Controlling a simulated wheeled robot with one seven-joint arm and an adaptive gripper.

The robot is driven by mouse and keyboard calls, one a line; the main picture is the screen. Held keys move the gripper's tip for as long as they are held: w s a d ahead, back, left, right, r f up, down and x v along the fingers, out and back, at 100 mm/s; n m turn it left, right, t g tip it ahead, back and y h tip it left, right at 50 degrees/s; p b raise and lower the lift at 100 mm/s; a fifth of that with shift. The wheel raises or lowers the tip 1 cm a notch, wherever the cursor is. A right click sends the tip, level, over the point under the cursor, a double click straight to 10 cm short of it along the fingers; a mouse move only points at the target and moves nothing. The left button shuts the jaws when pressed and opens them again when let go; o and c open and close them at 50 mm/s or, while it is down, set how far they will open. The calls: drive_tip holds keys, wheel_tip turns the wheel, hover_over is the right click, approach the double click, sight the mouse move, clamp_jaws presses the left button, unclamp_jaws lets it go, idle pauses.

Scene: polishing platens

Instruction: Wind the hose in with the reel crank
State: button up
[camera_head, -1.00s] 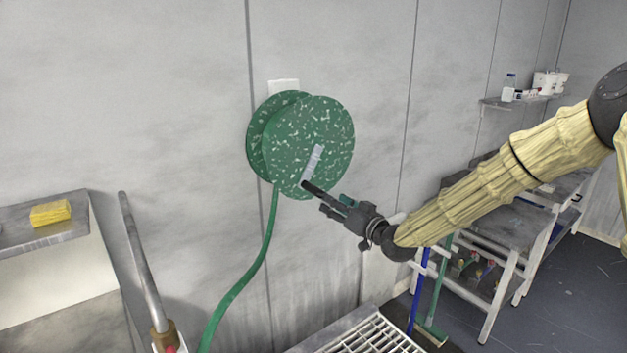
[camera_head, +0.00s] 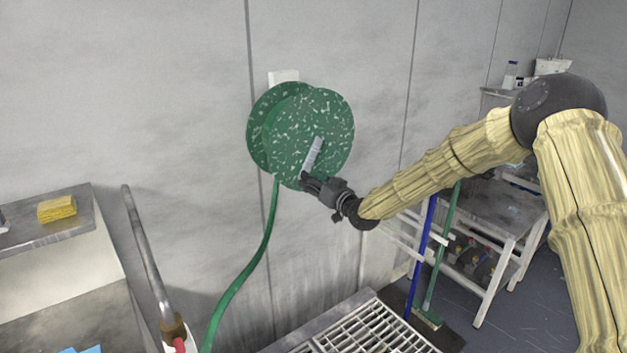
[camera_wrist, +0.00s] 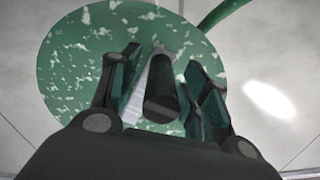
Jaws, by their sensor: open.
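The green speckled hose reel (camera_head: 318,115) is mounted on the grey wall; its round face also fills much of the wrist view (camera_wrist: 75,70). A light grey crank arm (camera_head: 313,154) runs down from the reel's middle. Its dark handle (camera_wrist: 161,88) points toward the wrist camera. My gripper (camera_head: 308,183) is at the lower end of the crank. In the wrist view my open fingers (camera_wrist: 160,85) stand on both sides of the handle, with a gap visible around it. The green hose (camera_head: 262,245) hangs from the reel down to the lower left.
A metal shelf with a yellow sponge (camera_head: 57,208) and a slanted metal pipe (camera_head: 148,255) are at the left. A white grating (camera_head: 365,333) lies below the reel. Blue and green poles (camera_head: 421,255) and a metal bench (camera_head: 500,215) stand at the right.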

clamp_jaws()
drive_tip(key=shift+w+f, duration=0.1)
idle(0.3)
